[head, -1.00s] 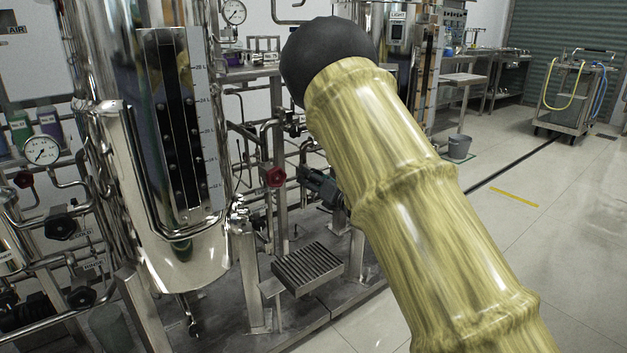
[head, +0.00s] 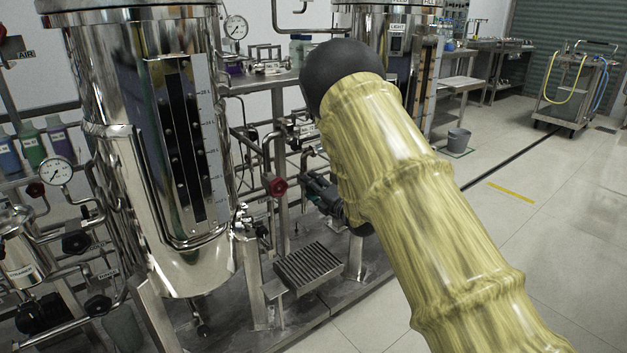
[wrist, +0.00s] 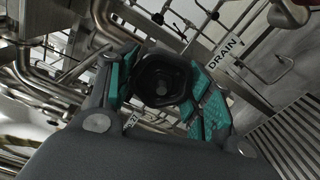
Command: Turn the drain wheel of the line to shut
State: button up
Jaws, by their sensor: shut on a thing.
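My gripper (wrist: 160,95) is in the wrist view, with its teal finger pads closed on either side of a black faceted hand wheel (wrist: 163,80). A white DRAIN label (wrist: 223,52) is fixed to the pipework just right of that wheel. In the head view my gripper (head: 326,194) is a small dark shape among the pipes, left of my yellow-sleeved arm. The wheel it holds cannot be made out there. How far the wheel is turned cannot be told.
A red knob (head: 277,187) is on the pipework left of my gripper. A steel tank (head: 130,130) stands at left. A ribbed metal step (head: 308,267) is below. Several black wheels and gauges are at far left. Open floor is at right.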

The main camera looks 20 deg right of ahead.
jog(key=m+p, duration=0.3)
jog(key=shift+r+m, duration=0.25)
jog(key=shift+m, duration=0.15)
jog(key=m+p, duration=0.2)
jog(key=m, duration=0.1)
jog(key=shift+p, duration=0.4)
jog(key=m+p, duration=0.2)
jog(key=m, duration=0.2)
jog(key=shift+d+r, duration=0.1)
jog(key=shift+d, duration=0.05)
jog(key=m+p, duration=0.2)
jog(key=m, duration=0.1)
jog(key=shift+d+m, duration=0.1)
jog(key=shift+m, duration=0.3)
jog(key=m+p, duration=0.2)
jog(key=m, duration=0.3)
jog(key=m+p, duration=0.1)
jog(key=m, duration=0.3)
jog(key=shift+w+d+m, duration=0.1)
jog(key=shift+d+m, duration=0.05)
jog(key=shift+m, duration=0.15)
